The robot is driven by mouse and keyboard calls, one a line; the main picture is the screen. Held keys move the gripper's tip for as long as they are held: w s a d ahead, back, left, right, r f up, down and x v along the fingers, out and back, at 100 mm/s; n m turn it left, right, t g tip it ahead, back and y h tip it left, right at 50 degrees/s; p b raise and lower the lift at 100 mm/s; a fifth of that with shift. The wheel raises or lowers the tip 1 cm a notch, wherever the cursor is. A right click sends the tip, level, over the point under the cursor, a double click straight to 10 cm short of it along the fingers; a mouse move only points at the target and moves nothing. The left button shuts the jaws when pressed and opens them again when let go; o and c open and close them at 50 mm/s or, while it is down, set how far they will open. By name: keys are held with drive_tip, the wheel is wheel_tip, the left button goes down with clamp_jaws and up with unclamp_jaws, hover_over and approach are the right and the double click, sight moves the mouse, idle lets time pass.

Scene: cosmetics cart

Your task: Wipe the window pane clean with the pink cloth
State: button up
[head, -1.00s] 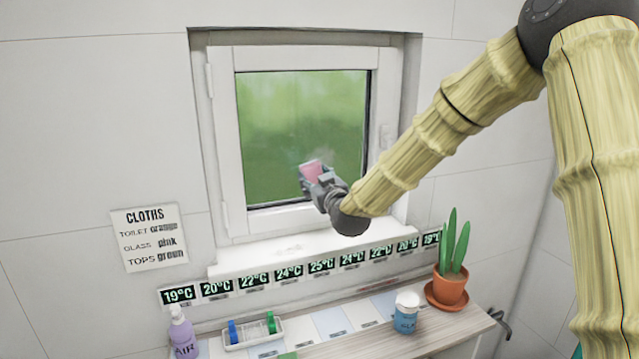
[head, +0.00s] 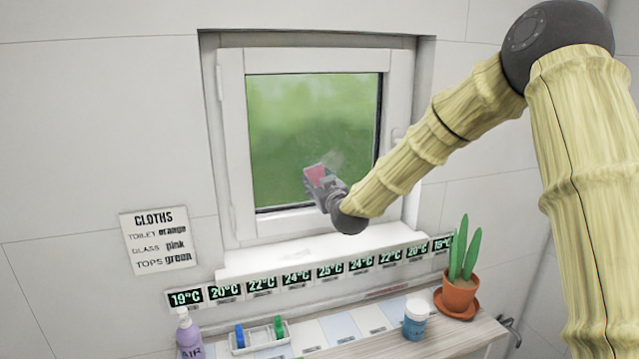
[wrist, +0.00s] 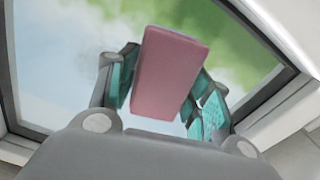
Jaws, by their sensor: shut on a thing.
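The window pane (head: 300,120) shows blurred green, with a small whitish hazy smear (head: 332,160) just above and right of the cloth. The pink cloth (head: 317,174) looks like a folded block at the pane's lower right. My gripper (head: 318,180) is shut on it. In the wrist view the cloth (wrist: 170,75) sits between my two teal-padded fingers, with the pane (wrist: 65,60) behind it and whitish haze on the left. I cannot tell whether the cloth touches the glass.
The white window frame (head: 232,140) and the sill (head: 300,257) border the pane. Below, a shelf holds a purple AIR bottle (head: 188,335), a white tray (head: 259,338), a blue jar (head: 415,318) and a potted plant (head: 460,290). A CLOTHS sign (head: 158,238) lists glass as pink.

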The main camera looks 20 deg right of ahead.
drive_tip(key=shift+s+r, duration=0.25)
drive_tip(key=shift+s, duration=0.05)
drive_tip(key=shift+w+a+f, duration=0.2)
drive_tip(key=shift+w, duration=0.2)
drive_tip(key=shift+w+d, duration=0.1)
drive_tip(key=shift+r, duration=0.1)
drive_tip(key=shift+w, duration=0.35)
drive_tip(key=shift+w, duration=0.25)
drive_tip(key=shift+d, duration=0.15)
